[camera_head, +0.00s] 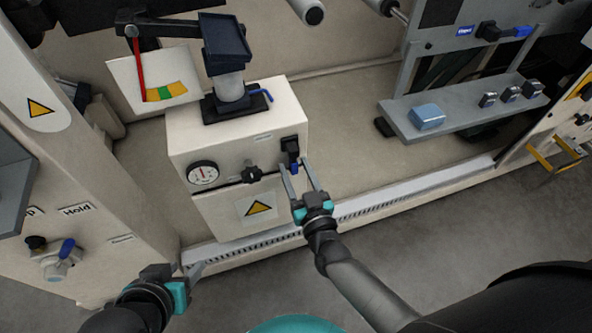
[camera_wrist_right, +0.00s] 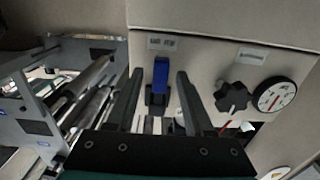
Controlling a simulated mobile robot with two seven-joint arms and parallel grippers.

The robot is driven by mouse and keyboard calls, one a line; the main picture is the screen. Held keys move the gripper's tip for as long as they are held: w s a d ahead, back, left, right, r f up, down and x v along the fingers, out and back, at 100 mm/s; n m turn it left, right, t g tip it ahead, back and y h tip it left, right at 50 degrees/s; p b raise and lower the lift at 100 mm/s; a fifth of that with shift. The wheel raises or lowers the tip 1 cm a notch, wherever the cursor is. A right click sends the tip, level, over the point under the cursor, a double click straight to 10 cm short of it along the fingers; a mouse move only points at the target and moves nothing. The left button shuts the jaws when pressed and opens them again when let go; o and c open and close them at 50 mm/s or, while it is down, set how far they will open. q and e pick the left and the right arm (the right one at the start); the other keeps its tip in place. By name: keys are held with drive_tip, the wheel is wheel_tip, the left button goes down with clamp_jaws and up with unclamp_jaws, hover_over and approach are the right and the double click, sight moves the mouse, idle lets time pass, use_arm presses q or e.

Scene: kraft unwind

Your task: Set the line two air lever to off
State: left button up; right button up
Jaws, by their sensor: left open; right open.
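A lever with a blue handle (camera_head: 295,168) and a black body (camera_head: 289,146) is on the front of the cream box, at its right end. In the right wrist view the blue handle (camera_wrist_right: 161,76) stands between my fingers, with a small label above it that I cannot read surely. My right gripper (camera_head: 297,164) is open, its fingers on either side of the handle; I cannot tell whether they touch it. My left gripper (camera_head: 190,277) is open and empty at lower left, away from the box. The lever's line number is not readable.
The cream box (camera_head: 240,120) also has a gauge (camera_head: 203,175) and a black knob (camera_head: 251,171). Another blue lever (camera_head: 66,249) is on the left panel near a "Hold" label. A grey shelf (camera_head: 465,105) with a blue block (camera_head: 427,116) is at right.

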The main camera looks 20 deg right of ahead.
drive_tip(key=shift+c, duration=0.4)
clamp_jaws()
idle(1.1)
